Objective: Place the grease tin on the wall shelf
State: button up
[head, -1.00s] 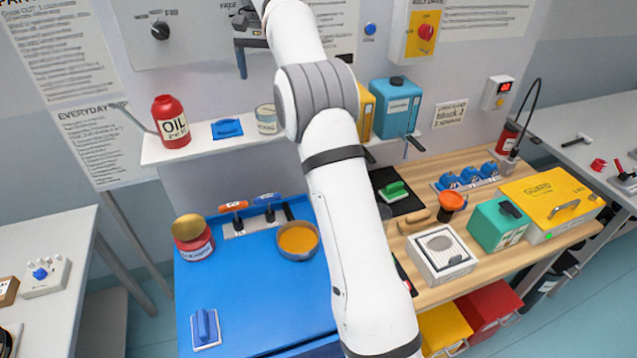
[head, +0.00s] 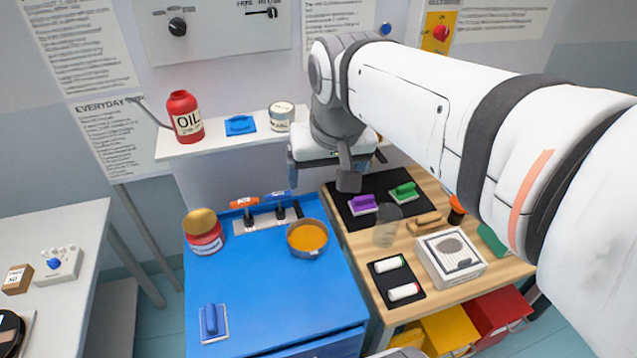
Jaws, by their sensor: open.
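A small round tin (head: 281,117) with a pale label and a light lid stands upright on the white wall shelf (head: 222,141), near its middle. A red tin with a gold lid (head: 204,232) stands on the blue cabinet top (head: 260,290). I cannot read either label clearly enough to tell which is the grease tin. My gripper (head: 321,176) is open and empty, its fingers pointing down in front of the shelf, to the right of the pale tin and apart from both tins. My arm hides the right part of the shelf.
A red oil can (head: 185,117) and a blue item (head: 240,125) are on the shelf's left. An orange-filled bowl (head: 307,239) sits on the cabinet. A clear cup (head: 387,226) and white box (head: 450,257) stand on the wooden bench. The cabinet's front middle is clear.

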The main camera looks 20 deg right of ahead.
jog(key=s+f+n, duration=0.1)
jog(key=s+f, duration=0.5)
jog(key=shift+s+d+t, duration=0.25)
jog(key=shift+s+t, duration=0.15)
jog(key=shift+f, duration=0.15)
notch_tip(320, 180, down, 10)
jog(key=g+b, duration=0.1)
jog(key=b, duration=0.7)
jog(key=shift+w+f, duration=0.25)
jog(key=shift+w, duration=0.05)
